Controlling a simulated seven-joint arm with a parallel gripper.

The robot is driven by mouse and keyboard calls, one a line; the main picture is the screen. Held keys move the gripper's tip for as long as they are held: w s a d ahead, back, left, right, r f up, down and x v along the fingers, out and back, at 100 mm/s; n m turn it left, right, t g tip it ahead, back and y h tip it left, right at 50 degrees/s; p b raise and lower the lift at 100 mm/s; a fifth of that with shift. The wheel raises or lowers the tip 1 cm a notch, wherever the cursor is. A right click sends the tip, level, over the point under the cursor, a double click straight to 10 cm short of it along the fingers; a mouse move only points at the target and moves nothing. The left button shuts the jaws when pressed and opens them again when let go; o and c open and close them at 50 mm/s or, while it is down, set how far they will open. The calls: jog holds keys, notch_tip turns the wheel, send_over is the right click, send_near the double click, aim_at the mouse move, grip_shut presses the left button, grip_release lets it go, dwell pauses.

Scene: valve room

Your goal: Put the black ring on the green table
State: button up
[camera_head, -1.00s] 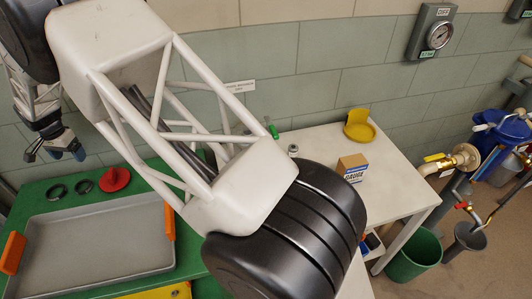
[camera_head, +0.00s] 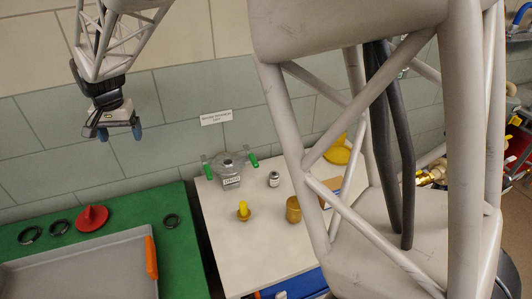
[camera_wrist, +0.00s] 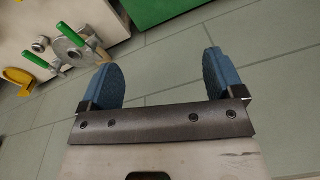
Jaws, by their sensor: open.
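The green table (camera_head: 178,255) is at the lower left in the head view. A black ring (camera_head: 171,221) lies flat and alone near its right edge. Two more black rings (camera_head: 30,235) (camera_head: 60,228) lie at its left, beside a red disc with a knob (camera_head: 92,218). My gripper (camera_head: 120,132) hangs in the air in front of the wall, above and behind the green table, clear of the rings. The wrist view shows its two blue fingers (camera_wrist: 163,76) wide apart with nothing between them. A corner of the green table (camera_wrist: 165,8) shows there too.
A grey tray (camera_head: 85,268) with an orange handle (camera_head: 151,258) covers much of the green table. The white table (camera_head: 255,262) to its right carries a grey valve body with green handles (camera_head: 230,168), a yellow-topped piece (camera_head: 243,211) and a brown pot (camera_head: 293,209).

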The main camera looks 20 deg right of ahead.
jog(key=s+d+r+n, duration=0.1)
jog(key=s+d+r, duration=0.2)
jog(key=s+d, duration=0.6)
jog(key=s+d+r, duration=0.4)
jog(key=s+d, duration=0.3)
jog(key=d, duration=0.4)
jog(key=s+d+f, duration=0.1)
jog(key=s+d, duration=0.3)
jog(key=s, duration=0.3)
jog(key=s+d+f+n+t, duration=0.1)
jog(key=s+d, duration=0.2)
jog(key=s, duration=0.3)
jog(key=s+d+f, duration=0.1)
jog(key=s+d, duration=0.3)
jog(key=s, duration=0.3)
jog(key=shift+s+d+f+n+t+h, duration=0.3)
